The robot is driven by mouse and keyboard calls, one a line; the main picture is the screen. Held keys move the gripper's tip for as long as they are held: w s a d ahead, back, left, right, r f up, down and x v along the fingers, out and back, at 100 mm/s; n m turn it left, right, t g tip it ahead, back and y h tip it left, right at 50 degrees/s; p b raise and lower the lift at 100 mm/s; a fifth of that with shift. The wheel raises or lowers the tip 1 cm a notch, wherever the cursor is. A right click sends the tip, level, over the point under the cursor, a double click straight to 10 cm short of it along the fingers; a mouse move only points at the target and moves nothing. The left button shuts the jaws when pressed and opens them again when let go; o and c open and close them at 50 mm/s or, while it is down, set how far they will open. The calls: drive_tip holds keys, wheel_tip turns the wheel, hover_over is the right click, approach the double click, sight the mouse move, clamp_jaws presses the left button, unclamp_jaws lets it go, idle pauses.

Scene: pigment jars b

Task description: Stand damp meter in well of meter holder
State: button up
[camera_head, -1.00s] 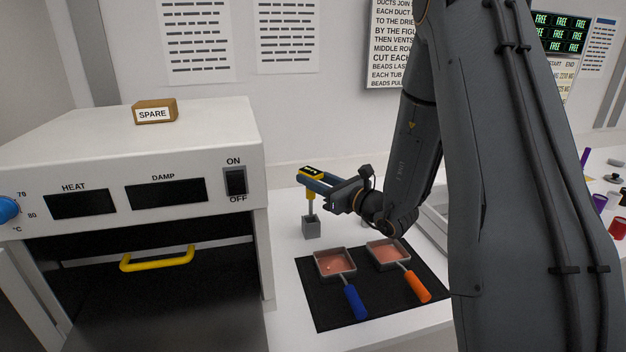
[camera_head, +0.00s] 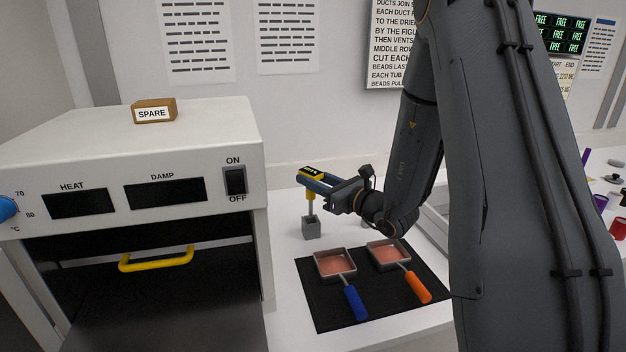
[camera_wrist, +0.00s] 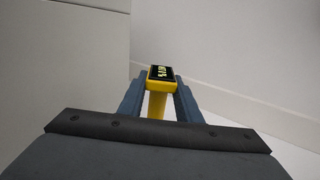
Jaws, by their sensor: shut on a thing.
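The damp meter (camera_head: 311,205) is yellow with a dark display on top and stands upright in my gripper (camera_head: 318,182). In the wrist view my gripper (camera_wrist: 160,97) is shut on the meter (camera_wrist: 157,104), one finger on each side. The meter holder (camera_head: 311,229) is a small grey block on the white bench, directly below the meter. The meter's lower end meets the top of the holder in the head view. I cannot tell how deep it is in the well, and the wrist view does not show the holder.
An oven (camera_head: 215,152) with an open front stands just left of the holder. Two square pans with a blue handle (camera_head: 355,302) and an orange handle (camera_head: 417,287) lie on a black mat (camera_head: 326,315) in front. The wall is close behind.

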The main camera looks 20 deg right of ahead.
sight(312, 200)
drive_tip(key=shift+f+b, duration=2.6)
drive_tip(key=shift+f, duration=0.75)
drive_tip(key=o, duration=1.3)
drive_tip(key=shift+o, duration=0.2)
drive_tip(key=b+v, duration=0.2)
drive_tip(key=v, duration=0.6)
